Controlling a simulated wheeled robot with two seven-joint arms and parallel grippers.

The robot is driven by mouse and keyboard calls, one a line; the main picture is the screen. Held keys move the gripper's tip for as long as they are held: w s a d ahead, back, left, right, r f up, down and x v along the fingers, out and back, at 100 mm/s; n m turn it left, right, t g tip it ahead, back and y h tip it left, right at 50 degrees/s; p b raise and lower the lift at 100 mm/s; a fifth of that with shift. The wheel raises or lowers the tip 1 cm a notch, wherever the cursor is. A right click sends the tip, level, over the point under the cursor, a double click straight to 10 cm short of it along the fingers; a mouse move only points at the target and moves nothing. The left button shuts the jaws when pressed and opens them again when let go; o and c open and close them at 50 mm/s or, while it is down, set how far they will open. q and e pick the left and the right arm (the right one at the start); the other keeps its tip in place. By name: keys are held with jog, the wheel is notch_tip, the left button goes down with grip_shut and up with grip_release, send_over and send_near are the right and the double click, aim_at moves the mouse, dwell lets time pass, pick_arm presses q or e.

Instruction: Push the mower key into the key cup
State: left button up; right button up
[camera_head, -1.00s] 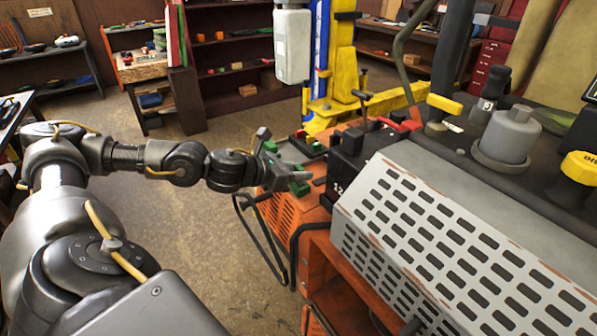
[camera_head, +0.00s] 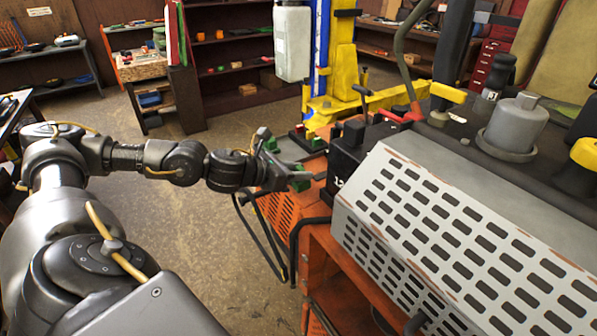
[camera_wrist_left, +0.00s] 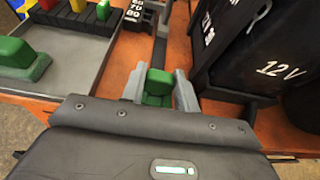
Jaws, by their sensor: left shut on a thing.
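My left gripper (camera_head: 291,178) reaches in from the left over the orange bench's near-left end. In the left wrist view its two grey fingers (camera_wrist_left: 158,88) are shut on a green block (camera_wrist_left: 158,82), which I take to be the mower key's grip. A dark strip lies beyond the block, but I cannot tell whether it belongs to it. In the head view green shows at the gripper's tip, and the rest of the piece is hidden or too small. I cannot pick out the key cup with certainty. My right gripper is not in view.
A black 12 V box (camera_wrist_left: 262,50) stands close to the right of the held piece. A grey tray (camera_wrist_left: 82,60) with a green block (camera_wrist_left: 22,60) lies to its left. The slotted grey guard (camera_head: 450,220) fills the right. Shelves stand behind.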

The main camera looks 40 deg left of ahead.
pick_arm(q)
jog(key=shift+f, duration=0.1)
jog(key=o, duration=1)
jog(key=shift+o, duration=0.2)
jog(key=b+v, duration=0.1)
jog(key=v, duration=1)
jog(key=shift+b, duration=0.4)
jog(key=shift+w+d+f, duration=0.1)
jog(key=shift+d, duration=0.05)
